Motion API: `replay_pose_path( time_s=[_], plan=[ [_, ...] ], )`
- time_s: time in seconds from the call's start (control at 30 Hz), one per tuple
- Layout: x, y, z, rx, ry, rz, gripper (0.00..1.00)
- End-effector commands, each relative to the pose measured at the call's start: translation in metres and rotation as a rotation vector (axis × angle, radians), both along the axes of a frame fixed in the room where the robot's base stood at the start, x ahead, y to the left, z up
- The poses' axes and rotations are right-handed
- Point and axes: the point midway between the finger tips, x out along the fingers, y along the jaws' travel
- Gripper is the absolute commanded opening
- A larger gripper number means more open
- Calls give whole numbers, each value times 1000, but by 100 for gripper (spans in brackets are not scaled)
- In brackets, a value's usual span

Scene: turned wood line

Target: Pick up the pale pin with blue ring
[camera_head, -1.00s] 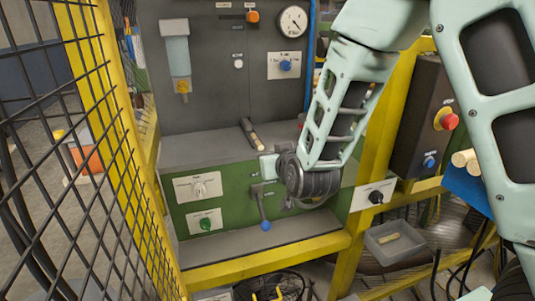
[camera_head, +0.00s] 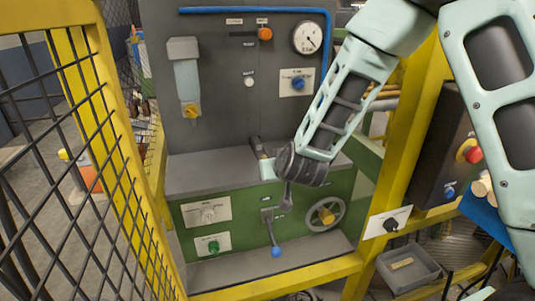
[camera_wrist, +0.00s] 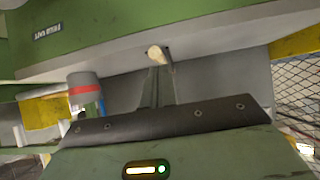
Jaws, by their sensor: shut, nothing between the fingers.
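A pale pin (camera_head: 264,154) lies on the grey ledge beside a short dark bar, partly hidden by my gripper in the head view. I cannot make out a blue ring on it. In the wrist view a pale rounded pin end (camera_wrist: 155,53) shows just beyond the tips of my gripper (camera_wrist: 161,69). My gripper is shut and empty, its narrow fingers pointing towards the pin; I cannot tell whether they touch it. In the head view my gripper's pale body (camera_head: 266,169) is at the ledge's front edge and its fingertips are hidden.
The green front holds a blue-tipped lever (camera_head: 275,250) and a handwheel (camera_head: 325,215) below my wrist. Yellow posts (camera_head: 400,160) and a mesh guard (camera_head: 70,170) flank the workspace. The ledge's left side (camera_head: 205,172) is clear. A grey tray (camera_head: 408,268) is at lower right.

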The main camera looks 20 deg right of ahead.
Motion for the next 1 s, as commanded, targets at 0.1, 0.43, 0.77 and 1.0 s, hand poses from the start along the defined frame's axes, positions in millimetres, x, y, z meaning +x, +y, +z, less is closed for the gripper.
replay_pose_path(
  time_s=[0.1, 0.43, 0.77, 1.0],
  plan=[
    [26, -1, 4, 1, 0, -3, 0],
    [72, -2, -3, 1, 3, -1, 0],
    [71, -2, -17, 0, 1, 0, 0],
    [70, -2, -19, 0, 7, 0, 0]
  ],
)
